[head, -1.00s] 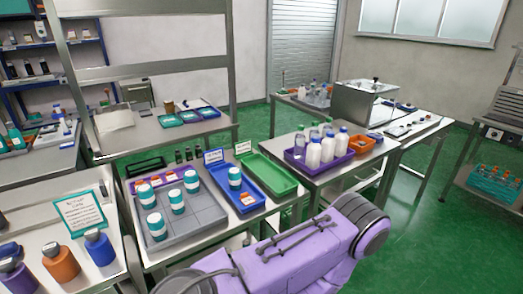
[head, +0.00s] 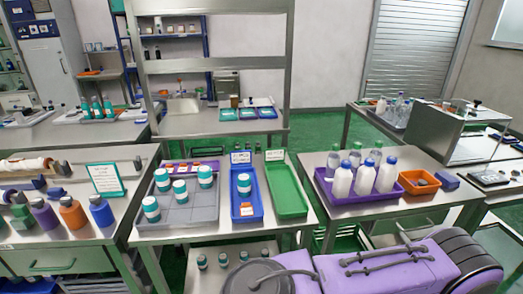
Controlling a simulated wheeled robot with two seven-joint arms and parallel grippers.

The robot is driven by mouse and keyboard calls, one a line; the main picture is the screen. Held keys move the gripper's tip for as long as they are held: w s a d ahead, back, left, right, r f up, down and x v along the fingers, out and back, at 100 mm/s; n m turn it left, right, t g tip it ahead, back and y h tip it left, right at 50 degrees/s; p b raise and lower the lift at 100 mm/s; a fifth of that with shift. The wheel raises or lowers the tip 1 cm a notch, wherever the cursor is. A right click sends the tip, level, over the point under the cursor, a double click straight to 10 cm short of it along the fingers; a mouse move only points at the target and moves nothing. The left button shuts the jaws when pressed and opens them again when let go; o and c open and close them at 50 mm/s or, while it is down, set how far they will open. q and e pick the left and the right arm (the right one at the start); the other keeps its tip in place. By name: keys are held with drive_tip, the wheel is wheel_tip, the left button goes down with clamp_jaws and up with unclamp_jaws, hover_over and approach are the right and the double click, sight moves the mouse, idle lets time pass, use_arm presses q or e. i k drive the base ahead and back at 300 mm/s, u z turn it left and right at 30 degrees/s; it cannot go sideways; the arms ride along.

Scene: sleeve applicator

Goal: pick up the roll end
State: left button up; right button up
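A pale roll (head: 30,166) with brownish patches lies on the left bench, at the far left edge of the head view. Part of it is cut off by the picture's edge. A blue piece (head: 24,184) and grey fittings lie just in front of it. I cannot make out a loose end of the roll at this size. Neither of my grippers shows in the head view; only a purple and dark grey part of my own body fills the bottom right.
The middle bench holds a grey tray (head: 180,213) of white-and-teal jars, a blue tray (head: 246,207) and an empty green tray (head: 285,188).

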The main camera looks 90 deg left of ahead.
sight(244, 181)
drive_tip(key=u, duration=2.45)
